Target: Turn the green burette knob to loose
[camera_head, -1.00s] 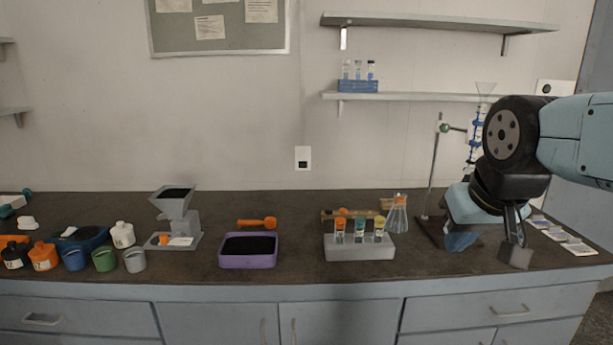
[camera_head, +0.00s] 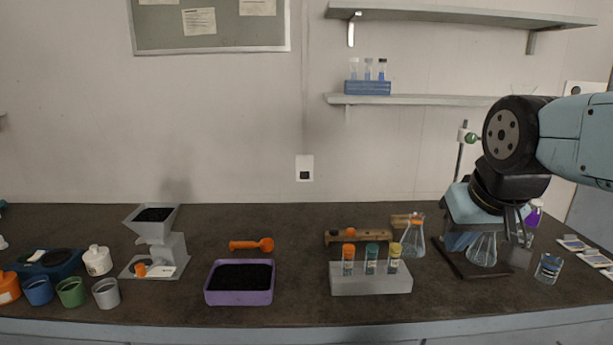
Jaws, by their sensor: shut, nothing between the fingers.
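A green knob (camera_head: 472,138) shows at the clamp near the top of the stand's pole (camera_head: 460,158), just left of my arm's dark wrist joint. The burette is hidden behind my arm. The stand's dark base (camera_head: 462,268) lies on the bench with a clear flask (camera_head: 482,250) at it. My gripper (camera_head: 519,256) points down in front of the stand, right of the flask and far below the green knob. Its fingers are together with nothing seen between them, apart from the knob.
A small beaker (camera_head: 548,268) stands right of my gripper, with a purple-marked bottle (camera_head: 535,213) behind. Left of the stand are a grey tube rack (camera_head: 371,285) and an orange-topped flask (camera_head: 413,238). A purple tray (camera_head: 239,297) sits farther left. A shelf (camera_head: 410,100) runs along the wall.

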